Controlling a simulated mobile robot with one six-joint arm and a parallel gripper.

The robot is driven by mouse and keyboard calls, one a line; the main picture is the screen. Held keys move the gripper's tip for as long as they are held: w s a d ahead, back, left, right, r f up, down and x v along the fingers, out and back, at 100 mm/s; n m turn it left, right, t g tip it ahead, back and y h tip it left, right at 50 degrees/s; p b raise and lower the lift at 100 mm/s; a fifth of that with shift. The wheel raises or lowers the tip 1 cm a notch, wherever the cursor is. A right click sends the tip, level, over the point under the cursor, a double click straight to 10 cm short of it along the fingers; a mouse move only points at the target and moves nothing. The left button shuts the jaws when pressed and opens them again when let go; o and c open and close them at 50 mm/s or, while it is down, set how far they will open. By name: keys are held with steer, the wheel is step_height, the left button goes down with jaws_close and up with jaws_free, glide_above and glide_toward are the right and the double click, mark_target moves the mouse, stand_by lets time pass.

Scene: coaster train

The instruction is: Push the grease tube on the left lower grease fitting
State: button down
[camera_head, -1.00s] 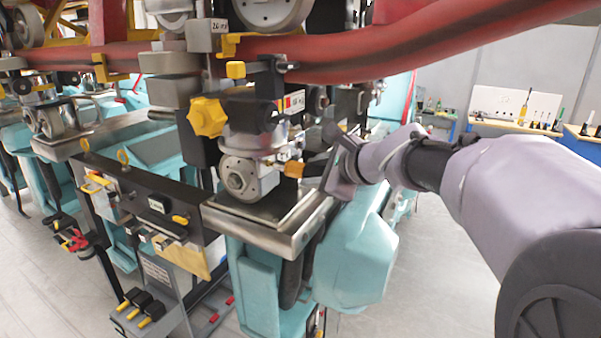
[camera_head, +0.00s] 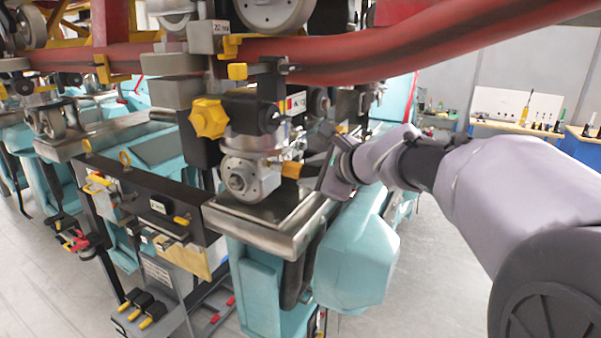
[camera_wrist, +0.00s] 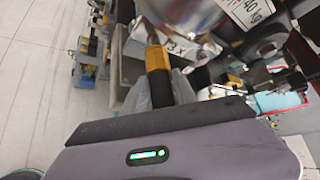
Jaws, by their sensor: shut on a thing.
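The grease tube (camera_head: 291,170) has an orange-yellow body and points left toward the wheel assembly. It also shows in the wrist view (camera_wrist: 157,62), where its thin tip reaches up toward a shiny metal cylinder. My gripper (camera_head: 313,170) is shut on the tube's rear end, right of the wheel assembly. In the wrist view the dark rear of the tube goes down between the grey fingers (camera_wrist: 162,90). The silver wheel hub (camera_head: 246,178) sits above the metal tray. I cannot make out the left lower grease fitting, nor tell whether the tip touches it.
A yellow star knob (camera_head: 208,117) sticks out left of the hub. The metal tray rim (camera_head: 285,238) runs just below my gripper. The red rail (camera_head: 400,52) passes overhead. A turquoise housing (camera_head: 355,260) stands below my wrist.

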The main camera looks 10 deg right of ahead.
steer(key=shift+w+a+r, duration=0.1)
steer(key=shift+w+a, duration=0.15)
steer(key=shift+a, duration=0.1)
stand_by(2.7)
steer(key=shift+d, duration=0.15)
stand_by(2.7)
steer(key=shift+s+d+b, duration=0.3)
steer(key=shift+d+b, duration=0.1)
steer(key=shift+b, duration=0.1)
steer(key=shift+s+d+b, duration=0.5)
steer(key=shift+s+d, duration=0.45)
steer(key=shift+d, duration=0.3)
steer(key=shift+s+d+b, duration=0.45)
steer(key=shift+s+d, duration=0.45)
steer(key=shift+d, duration=0.35)
